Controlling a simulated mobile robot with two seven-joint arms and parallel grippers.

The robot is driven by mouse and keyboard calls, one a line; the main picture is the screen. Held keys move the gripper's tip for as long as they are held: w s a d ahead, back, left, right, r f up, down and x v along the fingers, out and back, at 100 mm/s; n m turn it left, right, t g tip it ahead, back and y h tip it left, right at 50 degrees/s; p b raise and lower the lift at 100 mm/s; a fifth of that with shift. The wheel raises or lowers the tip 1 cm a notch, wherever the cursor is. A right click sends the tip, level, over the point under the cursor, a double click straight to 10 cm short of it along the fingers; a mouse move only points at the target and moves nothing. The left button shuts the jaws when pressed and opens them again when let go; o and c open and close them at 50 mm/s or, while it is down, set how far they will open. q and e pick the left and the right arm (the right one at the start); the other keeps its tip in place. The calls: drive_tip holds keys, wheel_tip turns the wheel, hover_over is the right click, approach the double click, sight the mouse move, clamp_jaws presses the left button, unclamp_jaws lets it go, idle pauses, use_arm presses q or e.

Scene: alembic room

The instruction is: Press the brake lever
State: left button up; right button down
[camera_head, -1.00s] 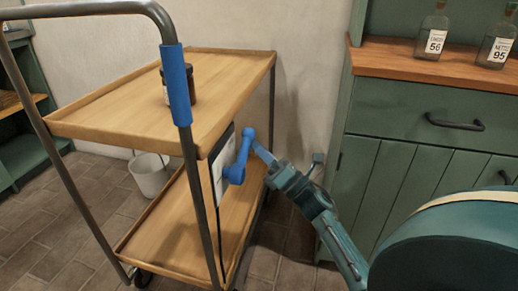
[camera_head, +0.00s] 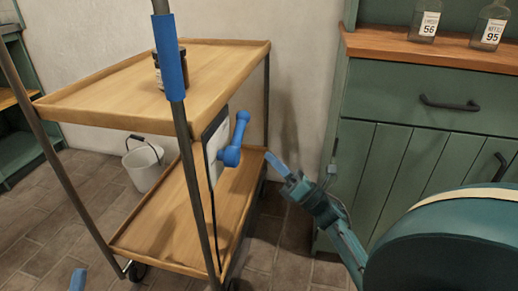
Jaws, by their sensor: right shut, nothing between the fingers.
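The blue brake lever (camera_head: 238,136) sits on a pale plate with a dark edge at the right side of the wooden cart (camera_head: 110,105). It stands nearly upright, with a thick rounded lower end. My right gripper (camera_head: 272,160) is to the right of the lever and slightly lower in the picture. Its blue fingers are shut and empty, pointing up and left, with a visible gap to the lever. A blue tip (camera_head: 78,280) at the lower left edge looks like part of my left gripper; its jaws cannot be made out.
A dark jar (camera_head: 158,72) stands on the cart's top shelf, partly behind the blue-sleeved handle post (camera_head: 170,57). A white bucket (camera_head: 144,167) is behind the cart. The green cabinet (camera_head: 400,150) with bottles stands at right. Floor shows between cart and cabinet.

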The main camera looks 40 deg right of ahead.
use_arm(q)
drive_tip(key=shift+f+y, duration=0.25)
drive_tip(key=shift+y, duration=0.05)
use_arm(e)
drive_tip(key=shift+s+d+f, duration=1.05)
drive_tip(key=shift+s+f, duration=0.2)
drive_tip(key=shift+s, duration=0.05)
use_arm(q)
drive_tip(key=shift+n, duration=0.3)
